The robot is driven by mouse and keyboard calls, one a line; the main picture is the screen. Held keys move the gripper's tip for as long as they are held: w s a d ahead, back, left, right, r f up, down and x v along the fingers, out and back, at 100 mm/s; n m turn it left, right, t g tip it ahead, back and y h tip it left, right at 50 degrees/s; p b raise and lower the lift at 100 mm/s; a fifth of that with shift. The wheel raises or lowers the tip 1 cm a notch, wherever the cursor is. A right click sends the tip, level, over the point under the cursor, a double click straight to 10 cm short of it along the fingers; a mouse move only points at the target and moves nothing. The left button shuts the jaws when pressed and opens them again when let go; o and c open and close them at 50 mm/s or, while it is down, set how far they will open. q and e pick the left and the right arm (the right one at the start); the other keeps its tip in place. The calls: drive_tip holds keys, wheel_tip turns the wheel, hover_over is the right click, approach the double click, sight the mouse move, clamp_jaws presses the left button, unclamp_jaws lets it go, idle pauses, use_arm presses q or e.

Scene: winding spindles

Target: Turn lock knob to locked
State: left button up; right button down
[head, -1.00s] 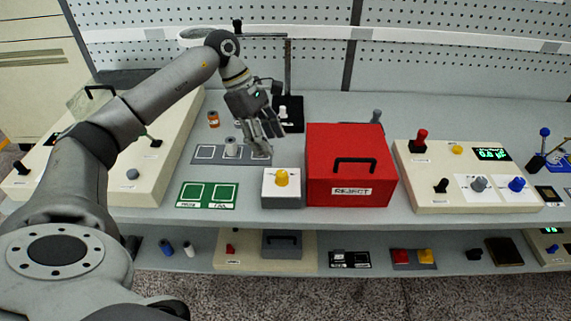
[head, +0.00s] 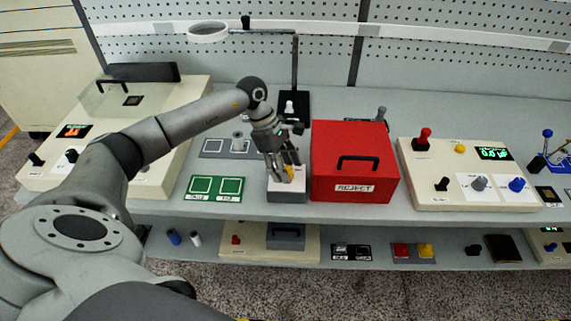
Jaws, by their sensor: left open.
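My right gripper is not in view.
The red box with its black handle stands close on the right. A cream panel (head: 460,195) with knobs is farther right. A lower shelf holds more parts.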

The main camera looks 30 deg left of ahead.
use_arm(q)
drive_tip(key=c, duration=1)
drive_tip(key=shift+o, duration=0.2)
